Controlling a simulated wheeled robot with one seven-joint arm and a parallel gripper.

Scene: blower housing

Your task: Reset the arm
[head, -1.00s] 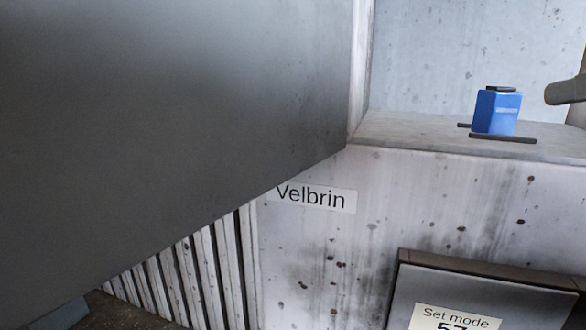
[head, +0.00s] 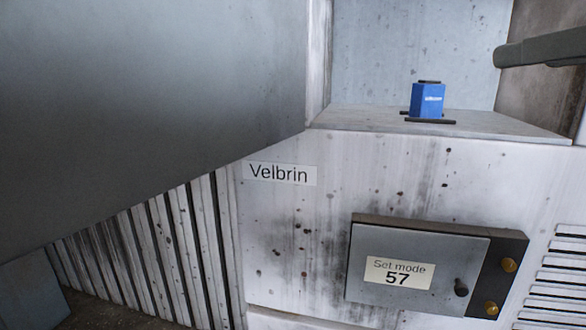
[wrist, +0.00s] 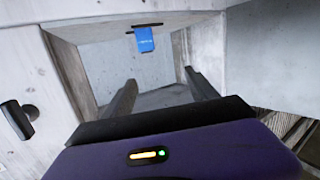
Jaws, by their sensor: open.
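My gripper (wrist: 162,85) shows in the wrist view with its two dark fingers spread apart and nothing between them. The fingers point into a grey open recess. A blue box-shaped part (wrist: 145,40) appears beyond the fingers, near the top of that view, clear of them. In the head view the same blue part (head: 427,101) stands upright on a pale ledge (head: 480,122) inside the recess, with dark strips at its base. The rest of my arm cannot be made out with certainty.
A large grey panel (head: 140,90) fills the left of the head view. Below the ledge are a "Velbrin" label (head: 280,173) and a box reading "Set mode 57" (head: 410,268). A dark bar (head: 545,48) juts in at right. A black handle (wrist: 18,119) shows in the wrist view.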

